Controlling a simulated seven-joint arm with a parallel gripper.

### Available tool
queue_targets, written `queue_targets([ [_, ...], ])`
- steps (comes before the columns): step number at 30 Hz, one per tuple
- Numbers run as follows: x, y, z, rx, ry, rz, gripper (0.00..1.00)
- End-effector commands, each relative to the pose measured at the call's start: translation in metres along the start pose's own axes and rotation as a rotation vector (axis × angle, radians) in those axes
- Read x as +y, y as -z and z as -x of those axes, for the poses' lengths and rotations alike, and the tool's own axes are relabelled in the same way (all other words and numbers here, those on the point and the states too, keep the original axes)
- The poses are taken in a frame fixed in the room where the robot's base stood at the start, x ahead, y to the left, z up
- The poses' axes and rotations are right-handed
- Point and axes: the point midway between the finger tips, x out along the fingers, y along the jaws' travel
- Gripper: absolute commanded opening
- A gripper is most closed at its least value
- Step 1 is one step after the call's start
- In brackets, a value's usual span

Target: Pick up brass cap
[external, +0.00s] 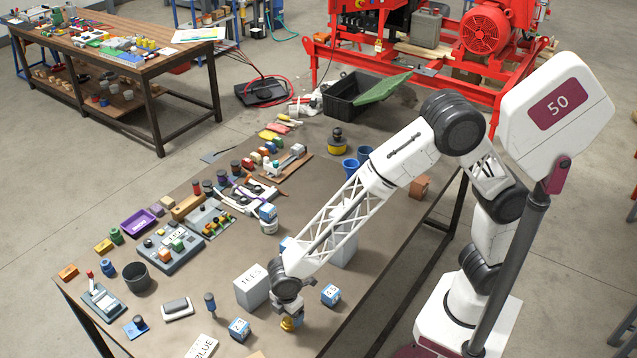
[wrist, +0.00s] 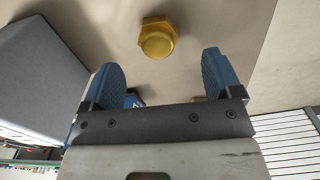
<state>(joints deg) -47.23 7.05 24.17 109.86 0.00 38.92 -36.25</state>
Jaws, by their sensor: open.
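The brass cap (wrist: 158,38) is a gold, hex-headed piece. In the wrist view it lies on the tan table top, ahead of and between my two blue fingertips. My gripper (wrist: 164,82) is open and empty, with a clear gap between its fingers and the cap in that view. In the external view the brass cap (external: 289,323) shows as a small yellow piece just below my gripper (external: 287,305) near the table's front. How high the fingers are above the cap is hard to tell.
A grey box labelled TEES (external: 251,287) stands close to the left of my gripper. Blue-and-white cubes stand nearby, one to the right (external: 330,295) and one to the lower left (external: 240,329). A white BLUE label block (external: 203,347) lies at the front edge. Many fittings crowd the table's left side.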

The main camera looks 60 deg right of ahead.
Motion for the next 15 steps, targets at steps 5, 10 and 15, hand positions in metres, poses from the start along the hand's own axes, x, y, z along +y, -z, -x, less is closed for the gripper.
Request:
queue_targets([
  [5, 0.0, 0.0, 0.0, 0.0, 0.0, 0.0, 0.85],
  [10, 0.001, 0.0, -0.008, -0.001, 0.001, 0.0, 0.85],
  [15, 0.002, -0.001, -0.025, -0.002, 0.001, 0.0, 0.85],
])
